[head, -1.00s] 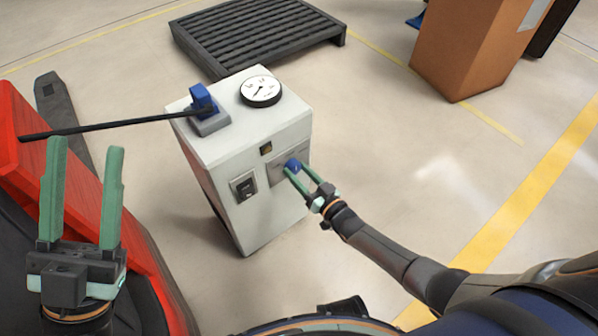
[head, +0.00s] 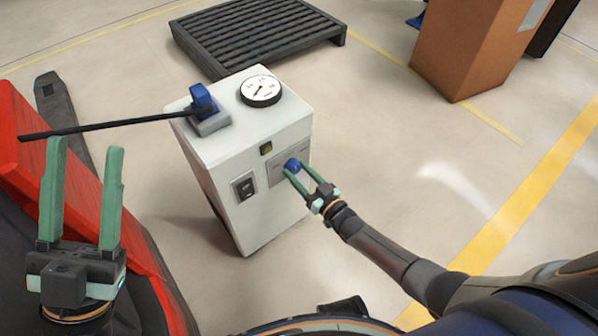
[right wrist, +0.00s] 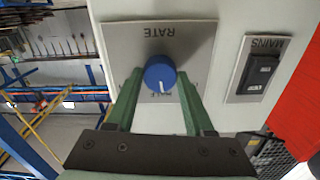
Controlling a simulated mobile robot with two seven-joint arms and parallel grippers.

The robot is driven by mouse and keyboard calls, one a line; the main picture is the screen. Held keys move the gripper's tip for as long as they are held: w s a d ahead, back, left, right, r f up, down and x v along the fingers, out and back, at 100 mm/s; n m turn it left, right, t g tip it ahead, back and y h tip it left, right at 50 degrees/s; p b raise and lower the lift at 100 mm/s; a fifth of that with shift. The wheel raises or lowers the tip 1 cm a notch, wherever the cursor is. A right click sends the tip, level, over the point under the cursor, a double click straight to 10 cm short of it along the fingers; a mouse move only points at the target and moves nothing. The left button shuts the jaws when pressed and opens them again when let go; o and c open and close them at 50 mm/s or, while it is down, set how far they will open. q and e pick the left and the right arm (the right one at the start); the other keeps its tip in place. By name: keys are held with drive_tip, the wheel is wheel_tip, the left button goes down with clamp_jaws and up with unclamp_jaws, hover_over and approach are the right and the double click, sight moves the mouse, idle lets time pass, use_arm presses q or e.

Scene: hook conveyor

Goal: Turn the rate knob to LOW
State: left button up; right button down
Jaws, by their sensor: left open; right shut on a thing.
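The blue rate knob (right wrist: 160,77) sits on a grey plate (right wrist: 195,36) marked RATE, which appears upside down in the right wrist view. Its white pointer mark points down in that picture, at a label that reads as HALF and is partly hidden. The other labels are covered by the fingers. My right gripper (right wrist: 160,73) is shut on the knob, one green finger on each side. In the head view, the knob (head: 292,165) is on the front of the white cabinet (head: 250,222). My left gripper (head: 84,145) is open and empty at the left.
A MAINS switch (right wrist: 259,69) is beside the knob plate. A gauge (head: 261,90) and a blue-handled lever (head: 203,100) with a long black rod are on the cabinet top. A red machine (head: 90,225) is at left, a dark pallet (head: 257,38) behind. Floor right of the cabinet is clear.

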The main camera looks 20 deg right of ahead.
drive_tip(key=n, duration=0.5)
drive_tip(key=n+b, duration=0.1)
drive_tip(key=n, duration=0.4)
idle(0.6)
drive_tip(key=shift+c, duration=1.4)
unclamp_jaws()
drive_tip(key=p+v, duration=0.3)
drive_tip(key=v, duration=0.9)
drive_tip(key=shift+s+p, duration=0.3)
drive_tip(key=shift+p, duration=0.05)
